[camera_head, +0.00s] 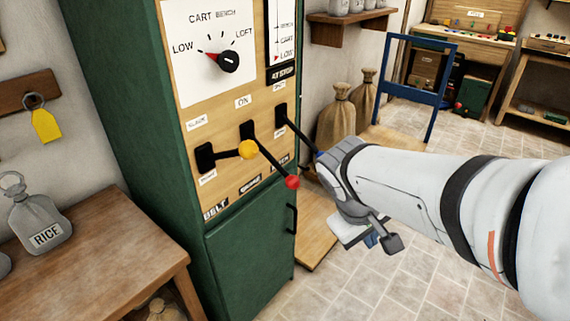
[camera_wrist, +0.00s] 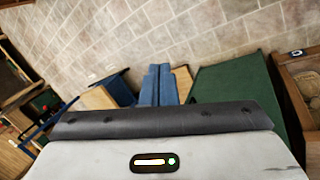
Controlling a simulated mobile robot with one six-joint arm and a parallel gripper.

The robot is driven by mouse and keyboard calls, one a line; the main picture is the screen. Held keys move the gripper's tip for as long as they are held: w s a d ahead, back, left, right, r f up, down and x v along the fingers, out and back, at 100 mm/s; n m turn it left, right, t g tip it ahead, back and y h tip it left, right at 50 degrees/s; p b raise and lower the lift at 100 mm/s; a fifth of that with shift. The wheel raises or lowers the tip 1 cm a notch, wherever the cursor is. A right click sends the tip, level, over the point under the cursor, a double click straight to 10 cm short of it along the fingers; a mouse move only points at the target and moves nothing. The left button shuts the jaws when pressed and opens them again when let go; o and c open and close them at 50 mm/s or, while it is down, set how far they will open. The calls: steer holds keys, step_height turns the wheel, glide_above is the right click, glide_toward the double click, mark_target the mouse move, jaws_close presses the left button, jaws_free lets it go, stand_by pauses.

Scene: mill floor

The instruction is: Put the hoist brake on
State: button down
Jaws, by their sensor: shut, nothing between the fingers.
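Three levers stick out of the panel of a green cabinet (camera_head: 160,120). The left lever has a yellow knob (camera_head: 248,149) and BELT below it. The middle lever, with ON above it, slants down to a red knob (camera_head: 292,182). The right lever (camera_head: 298,137) slants down right; its end is at or behind my wrist, with a small blue bit showing there. The labels under the middle and right levers are too small to read surely. My gripper (camera_wrist: 159,85) points at the floor, its blue fingers together and empty; it is apart from the knobs in front of the cabinet.
A dial (camera_head: 228,61) points towards LOW on the panel. Sacks (camera_head: 336,115) and a blue frame (camera_head: 438,90) stand behind my arm. Tiled floor (camera_head: 350,295) is open in front.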

mark_target(272, 159)
steer(key=w+a+f+n+t+h+b, duration=0.5)
steer(key=w+a+f+n+t+b, duration=0.15)
steer(key=w+a+b, duration=0.35)
steer(key=w+a+n+t+b, duration=0.2)
steer(key=a+t+b, duration=0.1)
steer(key=a, duration=0.4)
steer(key=w+a+n+t+y+b, duration=0.1)
steer(key=w+a+n+t+b, duration=0.1)
steer(key=a, duration=0.5)
steer(key=shift+w+f+n+t+b, duration=0.25)
steer(key=shift+n+t+b, duration=0.55)
steer(key=shift+b, duration=0.45)
steer(key=b+x, duration=0.3)
steer(key=x, duration=0.7)
steer(key=s+d, duration=0.1)
steer(key=s+d+r, duration=0.1)
steer(key=shift+s+d+r, duration=0.15)
steer(key=shift+s+r, duration=0.05)
steer(key=shift+s, duration=0.05)
steer(key=shift+r, duration=0.1)
